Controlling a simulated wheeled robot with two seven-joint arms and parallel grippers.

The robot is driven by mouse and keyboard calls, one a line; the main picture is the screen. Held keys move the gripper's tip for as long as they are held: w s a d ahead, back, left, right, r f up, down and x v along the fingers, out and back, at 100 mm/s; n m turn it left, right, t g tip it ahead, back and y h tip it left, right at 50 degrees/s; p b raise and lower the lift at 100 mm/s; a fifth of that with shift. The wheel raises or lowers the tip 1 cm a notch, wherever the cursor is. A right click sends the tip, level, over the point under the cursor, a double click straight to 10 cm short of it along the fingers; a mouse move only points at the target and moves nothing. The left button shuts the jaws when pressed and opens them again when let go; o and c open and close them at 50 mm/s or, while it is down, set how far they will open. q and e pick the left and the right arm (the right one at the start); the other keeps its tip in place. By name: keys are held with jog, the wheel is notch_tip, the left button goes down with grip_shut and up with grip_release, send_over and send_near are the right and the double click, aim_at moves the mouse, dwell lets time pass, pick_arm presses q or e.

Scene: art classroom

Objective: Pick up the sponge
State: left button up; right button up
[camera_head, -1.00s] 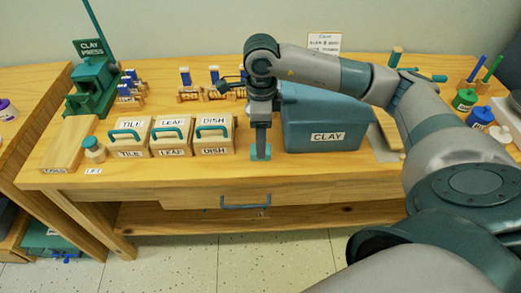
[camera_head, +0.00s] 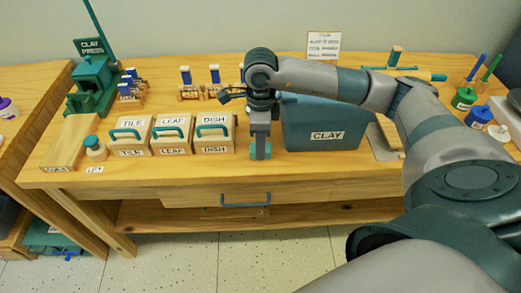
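I cannot clearly make out a sponge in this view. My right gripper (camera_head: 260,168) points down at the table's front edge, left of the teal CLAY bin (camera_head: 320,138) and right of the DISH box. Teal shows at the finger ends. I cannot tell whether this is only the fingertips or something between them, nor how far apart the fingers are. My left gripper is out of view.
The wooden table (camera_head: 180,176) holds lidded boxes marked TILE (camera_head: 130,138), LEAF (camera_head: 170,136) and DISH (camera_head: 214,135). A small jar (camera_head: 95,149) and the green clay press (camera_head: 95,84) stand left. A drawer handle (camera_head: 245,199) sits below the gripper.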

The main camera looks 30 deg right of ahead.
jog(key=shift+r, duration=0.15)
